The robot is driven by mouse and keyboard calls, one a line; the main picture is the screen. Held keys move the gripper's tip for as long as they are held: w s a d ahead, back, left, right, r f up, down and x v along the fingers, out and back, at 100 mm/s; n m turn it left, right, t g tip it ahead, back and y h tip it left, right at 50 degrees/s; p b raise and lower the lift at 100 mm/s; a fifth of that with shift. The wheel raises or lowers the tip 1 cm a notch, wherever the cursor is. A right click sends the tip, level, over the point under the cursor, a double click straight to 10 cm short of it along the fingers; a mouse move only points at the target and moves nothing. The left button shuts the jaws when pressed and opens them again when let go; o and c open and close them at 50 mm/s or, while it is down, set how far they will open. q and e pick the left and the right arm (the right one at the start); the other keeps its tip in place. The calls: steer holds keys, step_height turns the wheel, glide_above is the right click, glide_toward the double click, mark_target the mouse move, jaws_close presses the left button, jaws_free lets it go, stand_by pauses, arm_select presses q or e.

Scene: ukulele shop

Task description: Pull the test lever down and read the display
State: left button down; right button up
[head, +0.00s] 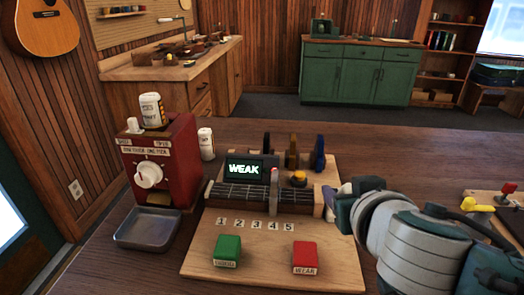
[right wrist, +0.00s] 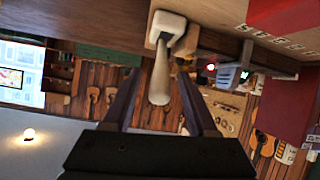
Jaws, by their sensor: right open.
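The tester stands on a wooden board (head: 199,258), and its dark display (head: 251,169) reads "WEAK" in bright letters. In the right wrist view, a pale lever handle (right wrist: 160,80) sits between the two fingers of my right gripper (right wrist: 158,98), which are apart on either side of it. In the head view, my right gripper (head: 334,203) is at the right end of the tester and hides most of the lever there. I cannot tell whether a finger touches the handle. My left gripper is out of view.
A green block (head: 227,250) and a red block (head: 304,257), labelled "WEAK", sit on the front of the board. A red machine (head: 181,153) with a grey metal tray (head: 148,229) stands at left, a small white can (head: 206,144) beside it. Another device (head: 490,209) is at right.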

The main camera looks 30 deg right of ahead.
steer(key=shift+s, duration=0.1)
steer(key=v, duration=1)
steer(key=shift+f, duration=0.1)
